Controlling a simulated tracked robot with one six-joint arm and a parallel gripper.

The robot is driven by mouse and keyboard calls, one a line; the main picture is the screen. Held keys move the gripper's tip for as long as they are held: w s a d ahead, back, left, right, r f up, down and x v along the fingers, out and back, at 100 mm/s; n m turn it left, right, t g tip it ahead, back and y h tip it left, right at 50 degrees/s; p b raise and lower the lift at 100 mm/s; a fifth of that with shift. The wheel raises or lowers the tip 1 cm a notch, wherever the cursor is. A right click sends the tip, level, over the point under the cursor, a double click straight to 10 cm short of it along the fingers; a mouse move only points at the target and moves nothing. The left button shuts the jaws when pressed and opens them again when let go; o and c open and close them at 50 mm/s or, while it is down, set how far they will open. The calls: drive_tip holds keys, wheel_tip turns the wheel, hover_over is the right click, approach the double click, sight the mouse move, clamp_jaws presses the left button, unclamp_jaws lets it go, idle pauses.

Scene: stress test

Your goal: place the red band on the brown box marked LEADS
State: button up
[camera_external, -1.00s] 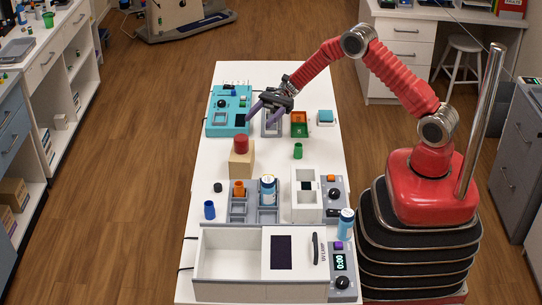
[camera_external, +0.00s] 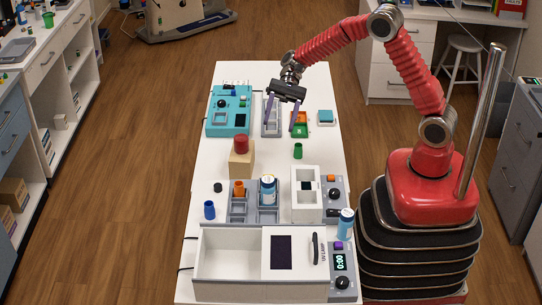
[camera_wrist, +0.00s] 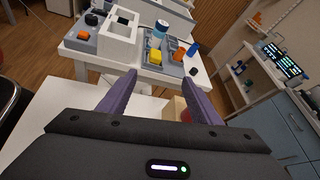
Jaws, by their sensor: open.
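A red cylinder-shaped piece (camera_external: 241,144), which looks like the red band, sits upright on top of the brown box (camera_external: 240,168) in the external view. No marking is readable on the box. My gripper (camera_external: 280,126) is open and empty, above the far part of the table, behind and to the right of the box. In the wrist view its two purple fingers (camera_wrist: 159,74) are spread apart. Part of the brown box (camera_wrist: 174,107) and a bit of the red piece (camera_wrist: 186,116) show between the fingers there, partly hidden by the right finger and gripper body.
A green cup (camera_external: 298,151) stands right of the box. Grey racks (camera_external: 238,208) and a white bin (camera_external: 230,256) fill the near end.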

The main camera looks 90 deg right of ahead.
drive_tip(key=s+a+r+n+g+h, duration=0.1)
drive_tip(key=s+a+r+n+h, duration=0.25)
drive_tip(key=s, duration=0.35)
drive_tip(key=s+a+r+n+g+h, duration=0.1)
drive_tip(key=s+a+r+n+h, duration=0.2)
drive_tip(key=s, duration=0.4)
drive_tip(key=s+d+n+t+h, duration=0.1)
drive_tip(key=s+n+t+h, duration=0.1)
drive_tip(key=s+n, duration=0.3)
drive_tip(key=s+d+r+n+t+h, duration=0.1)
drive_tip(key=s+n+h, duration=0.3)
drive_tip(key=s, duration=0.4)
drive_tip(key=shift+d+r+n+t+h, duration=0.15)
drive_tip(key=shift+d+n+t+h, duration=0.3)
drive_tip(key=shift+n+t, duration=0.4)
